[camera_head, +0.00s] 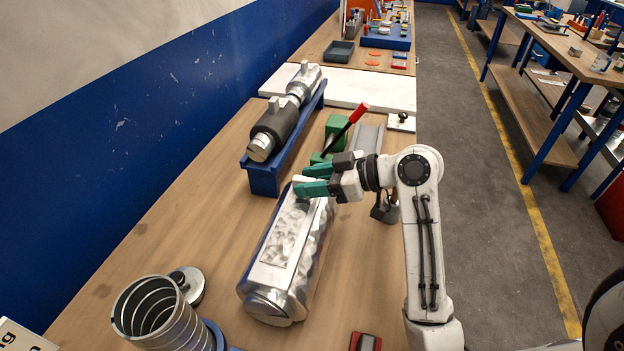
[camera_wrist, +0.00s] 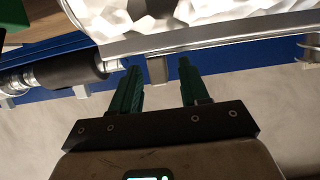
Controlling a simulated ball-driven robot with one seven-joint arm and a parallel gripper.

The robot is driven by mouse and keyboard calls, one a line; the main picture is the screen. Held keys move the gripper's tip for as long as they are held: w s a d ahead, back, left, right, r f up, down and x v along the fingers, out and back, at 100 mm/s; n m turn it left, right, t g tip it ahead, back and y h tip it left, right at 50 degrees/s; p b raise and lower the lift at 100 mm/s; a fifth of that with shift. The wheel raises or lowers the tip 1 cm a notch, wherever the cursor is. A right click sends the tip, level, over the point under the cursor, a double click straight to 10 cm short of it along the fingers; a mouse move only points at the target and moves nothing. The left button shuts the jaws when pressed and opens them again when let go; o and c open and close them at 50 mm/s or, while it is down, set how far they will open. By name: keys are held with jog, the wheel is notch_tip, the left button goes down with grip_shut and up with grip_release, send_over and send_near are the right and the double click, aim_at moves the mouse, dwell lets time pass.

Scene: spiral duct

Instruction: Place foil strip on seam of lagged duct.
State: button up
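The lagged duct (camera_head: 312,268), a silver foil-wrapped cylinder, lies on the bench with a pale-edged crinkled panel along its top. It fills the top of the wrist view (camera_wrist: 190,15). My gripper (camera_head: 308,180) is at the duct's far end, its teal fingers apart. A small whitish piece (camera_head: 300,179) shows by the fingertips. In the wrist view a small grey tab (camera_wrist: 158,70) hangs below a silver edge, between the fingertips of my gripper (camera_wrist: 158,82), with gaps at its sides. I cannot tell whether the tab is the foil strip; the seam is not clearly distinguishable.
A blue stand (camera_head: 265,181) holds a dark-sleeved metal pipe (camera_head: 277,121) behind. A green tool with a red-tipped lever (camera_head: 358,112) stands near the gripper. A spiral duct (camera_head: 158,316) and round cap (camera_head: 188,283) are at the front. The bench left of the lagged duct is clear.

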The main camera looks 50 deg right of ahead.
jog(key=b+v, duration=0.1)
jog(key=v, duration=1.1)
dwell(0.5)
